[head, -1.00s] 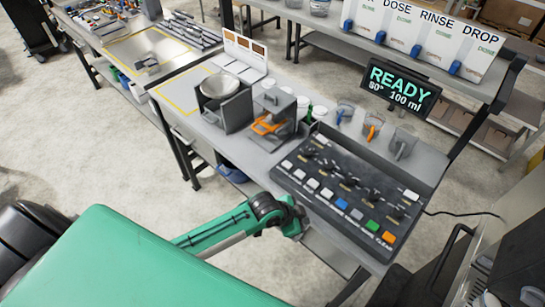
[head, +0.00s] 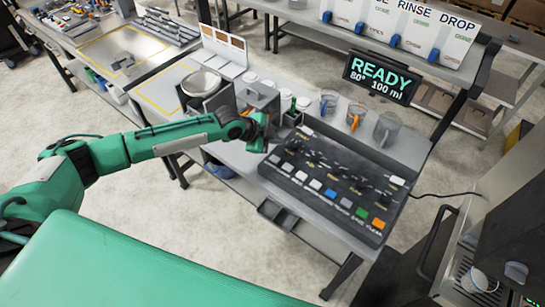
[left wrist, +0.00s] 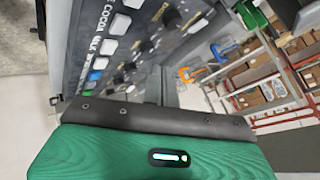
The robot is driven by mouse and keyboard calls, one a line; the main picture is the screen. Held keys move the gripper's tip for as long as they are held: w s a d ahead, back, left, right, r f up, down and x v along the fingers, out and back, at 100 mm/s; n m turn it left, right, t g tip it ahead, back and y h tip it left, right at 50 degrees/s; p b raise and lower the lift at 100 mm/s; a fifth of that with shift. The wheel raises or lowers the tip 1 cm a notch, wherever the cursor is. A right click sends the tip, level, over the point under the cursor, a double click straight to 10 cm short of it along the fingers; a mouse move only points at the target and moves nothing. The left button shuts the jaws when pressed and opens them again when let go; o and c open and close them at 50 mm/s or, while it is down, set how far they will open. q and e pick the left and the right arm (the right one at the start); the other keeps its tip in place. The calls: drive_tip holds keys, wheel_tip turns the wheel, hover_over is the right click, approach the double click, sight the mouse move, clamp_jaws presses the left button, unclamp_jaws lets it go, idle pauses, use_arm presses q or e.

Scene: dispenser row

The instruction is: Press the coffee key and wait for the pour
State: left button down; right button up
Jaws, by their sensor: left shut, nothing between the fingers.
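The black key panel (head: 330,190) lies on the bench, with white, blue, grey, green and orange keys along its near edge and dark knobs behind. In the left wrist view the panel (left wrist: 100,25) shows at upper left; COCOA and MILK labels are readable, but I cannot pick out the coffee key. My left gripper (head: 260,138) is shut and empty, near the panel's far left end; I cannot tell whether it touches anything. The display (head: 381,77) reads READY, 80°, 100 ml. My arm partly hides the grey dispenser (head: 258,95). My right gripper is out of view.
Several jugs stand behind the panel, one with a blue handle (head: 328,103) and one with an orange handle (head: 355,115). The floor in front of the bench is clear.

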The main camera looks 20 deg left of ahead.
use_arm(q)
drive_tip(key=shift+w+a+r, duration=0.25)
drive_tip(key=shift+a, duration=0.2)
drive_tip(key=shift+w+a+r, duration=0.2)
drive_tip(key=shift+a+r, duration=0.05)
drive_tip(key=shift+a, duration=0.15)
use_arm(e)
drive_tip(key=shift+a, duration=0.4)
use_arm(q)
drive_tip(key=b, duration=0.5)
hover_over(272, 159)
wheel_tip(272, 159, down, 8)
drive_tip(key=shift+r, duration=0.25)
drive_tip(key=shift+f+b, duration=0.6)
drive_tip(key=shift+f, duration=0.1)
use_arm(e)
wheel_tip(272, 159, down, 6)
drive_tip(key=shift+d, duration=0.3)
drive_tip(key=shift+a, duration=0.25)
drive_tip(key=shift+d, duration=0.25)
